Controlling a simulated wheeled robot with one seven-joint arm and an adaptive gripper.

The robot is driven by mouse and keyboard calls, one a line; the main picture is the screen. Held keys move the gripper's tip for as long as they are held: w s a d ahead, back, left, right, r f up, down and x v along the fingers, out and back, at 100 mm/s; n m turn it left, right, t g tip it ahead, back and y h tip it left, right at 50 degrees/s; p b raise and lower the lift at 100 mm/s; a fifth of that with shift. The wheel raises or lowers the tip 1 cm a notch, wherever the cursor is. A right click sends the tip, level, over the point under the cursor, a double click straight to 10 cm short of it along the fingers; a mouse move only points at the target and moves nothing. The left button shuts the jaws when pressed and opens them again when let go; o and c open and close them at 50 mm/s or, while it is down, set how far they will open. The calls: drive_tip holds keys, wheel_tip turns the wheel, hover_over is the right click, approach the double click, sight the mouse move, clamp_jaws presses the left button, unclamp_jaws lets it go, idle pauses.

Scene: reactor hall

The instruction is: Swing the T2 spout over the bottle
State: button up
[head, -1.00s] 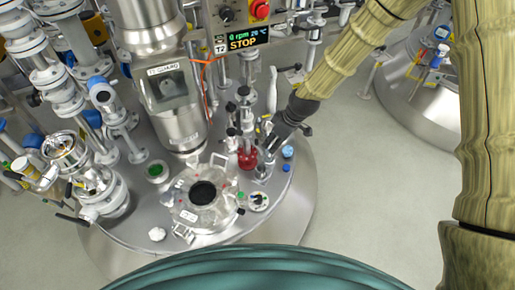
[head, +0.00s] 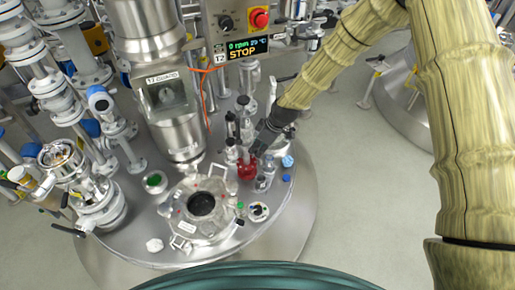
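My gripper (head: 262,141) is dark and reaches in from the right, over the right side of the T2 vessel lid (head: 125,230). Its fingertips are beside a red fitting (head: 247,169), close to upright metal parts of the sampling gear (head: 233,153). A small clear bottle (head: 262,183) seems to stand just in front of the red fitting. The spout cannot be told apart surely from these parts. The fingers are small and dark, so whether they are open, shut or touching anything cannot be told.
An open round port (head: 201,204) lies at the lid's front middle. The T2 guard column (head: 172,105) rises behind it. A control box (head: 248,47) reads STOP. Pipework (head: 62,100) crowds the left. Floor (head: 350,190) right of the lid is clear.

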drive_tip(key=shift+x, duration=1)
drive_tip(key=shift+c, duration=0.2)
clamp_jaws()
